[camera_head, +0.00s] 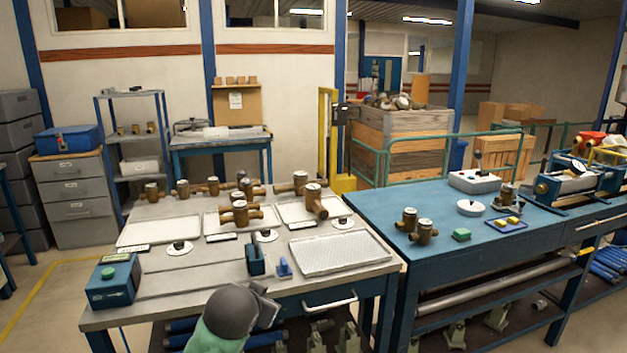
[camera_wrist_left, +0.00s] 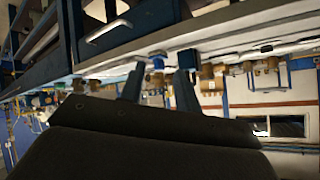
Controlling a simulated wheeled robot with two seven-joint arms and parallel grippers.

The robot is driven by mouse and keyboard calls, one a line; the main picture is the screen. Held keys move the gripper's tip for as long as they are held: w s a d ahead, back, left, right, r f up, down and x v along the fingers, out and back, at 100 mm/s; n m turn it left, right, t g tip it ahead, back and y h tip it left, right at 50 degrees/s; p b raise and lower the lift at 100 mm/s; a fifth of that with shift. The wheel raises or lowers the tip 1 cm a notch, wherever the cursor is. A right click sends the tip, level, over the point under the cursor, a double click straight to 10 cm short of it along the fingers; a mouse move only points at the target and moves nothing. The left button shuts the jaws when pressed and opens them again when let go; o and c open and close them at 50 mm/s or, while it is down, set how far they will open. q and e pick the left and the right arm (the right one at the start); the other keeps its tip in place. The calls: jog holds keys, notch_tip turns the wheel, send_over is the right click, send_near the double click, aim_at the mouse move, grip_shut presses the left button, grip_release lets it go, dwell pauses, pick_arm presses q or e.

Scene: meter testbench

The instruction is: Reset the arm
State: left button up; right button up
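My left arm comes in at the bottom centre of the head view, with a grey rounded wrist. My left gripper (camera_head: 268,303) is in front of the near edge of the grey-topped table (camera_head: 165,290). In the left wrist view the two dark fingers of this gripper (camera_wrist_left: 160,82) stand apart with nothing held between them. That view looks upside down, with the table at its top. A small blue fixture (camera_head: 284,268) on the table also shows beyond the finger gap in the left wrist view (camera_wrist_left: 157,60). My right gripper is in neither view.
A teal box with a green button (camera_head: 110,281) sits front left. A blue workbench (camera_head: 375,208) with more meters adjoins on the right.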

pick_arm(q)
jog(key=s+a+f+n+g, duration=0.1)
jog(key=s+f+g, duration=0.3)
jog(key=s+f, duration=1.2)
jog(key=s+a+f+n+g, duration=0.1)
jog(key=s+f+g, duration=0.3)
jog(key=s+f, duration=1.1)
jog(key=s+n, duration=0.1)
jog(key=s, duration=0.5)
jog(key=shift+s+f+g+h, duration=0.2)
jog(key=shift+f+g+h, duration=0.1)
jog(key=shift+f+h, duration=0.1)
